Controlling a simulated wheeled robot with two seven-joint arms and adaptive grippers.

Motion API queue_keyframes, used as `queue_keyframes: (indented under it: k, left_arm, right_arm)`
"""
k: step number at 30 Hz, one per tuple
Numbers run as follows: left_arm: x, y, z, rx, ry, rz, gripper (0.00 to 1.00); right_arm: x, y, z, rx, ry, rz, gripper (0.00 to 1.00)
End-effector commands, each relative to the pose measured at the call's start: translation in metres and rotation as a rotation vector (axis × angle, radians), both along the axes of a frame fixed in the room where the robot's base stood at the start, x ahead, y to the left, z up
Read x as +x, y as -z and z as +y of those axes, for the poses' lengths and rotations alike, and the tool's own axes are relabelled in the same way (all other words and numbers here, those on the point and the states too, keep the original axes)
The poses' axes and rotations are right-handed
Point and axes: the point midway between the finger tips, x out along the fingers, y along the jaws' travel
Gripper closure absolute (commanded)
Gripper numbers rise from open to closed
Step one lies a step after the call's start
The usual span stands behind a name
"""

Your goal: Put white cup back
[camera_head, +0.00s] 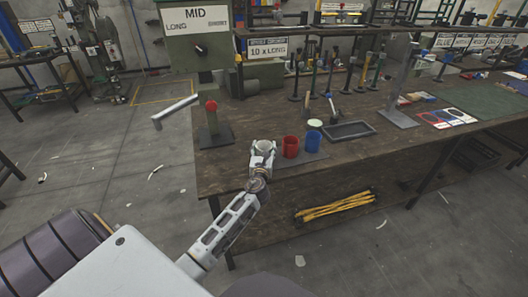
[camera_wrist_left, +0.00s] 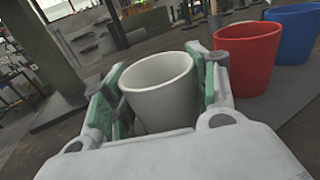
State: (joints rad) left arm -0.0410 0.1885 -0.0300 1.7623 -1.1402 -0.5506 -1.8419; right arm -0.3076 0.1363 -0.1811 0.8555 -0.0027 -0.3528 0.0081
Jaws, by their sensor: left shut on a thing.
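The white cup (camera_wrist_left: 162,92) is upright between the green-padded fingers of my left gripper (camera_wrist_left: 160,95) in the left wrist view. In the head view the left gripper (camera_head: 263,150) is at the table's front edge, shut on the white cup (camera_head: 264,146). The red cup (camera_head: 290,147) stands just to the right of it, and the blue cup (camera_head: 313,141) stands right of the red one. Both stand on a dark flat mat (camera_head: 318,156). I cannot tell whether the white cup's base touches the mat or table. My right gripper is not in view.
Behind the cups are a small pale-topped pot (camera_head: 314,123) and a dark tray (camera_head: 349,130). The wooden table (camera_head: 230,178) is bare in front of the cups.

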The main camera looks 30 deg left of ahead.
Motion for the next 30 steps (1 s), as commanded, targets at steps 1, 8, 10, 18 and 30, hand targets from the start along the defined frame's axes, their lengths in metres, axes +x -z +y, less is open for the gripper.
queue_keyframes:
  k: [1,8,10,18,30]
  left_arm:
    - [0.0,0.001,0.0,0.0,0.0,-0.001,0.66]
    - [0.0,0.001,0.0,0.0,0.0,-0.001,0.66]
    - [0.0,0.001,0.0,0.0,0.0,-0.001,0.66]
    - [0.0,0.004,0.0,0.001,0.0,0.0,0.32]
    - [0.0,0.003,0.0,0.0,0.0,-0.001,0.2]
  right_arm:
    - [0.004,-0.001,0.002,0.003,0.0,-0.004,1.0]
    - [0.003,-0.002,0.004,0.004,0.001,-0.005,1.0]
    - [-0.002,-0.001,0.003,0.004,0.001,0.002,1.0]
    - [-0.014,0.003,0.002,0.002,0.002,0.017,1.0]
    - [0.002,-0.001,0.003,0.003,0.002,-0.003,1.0]
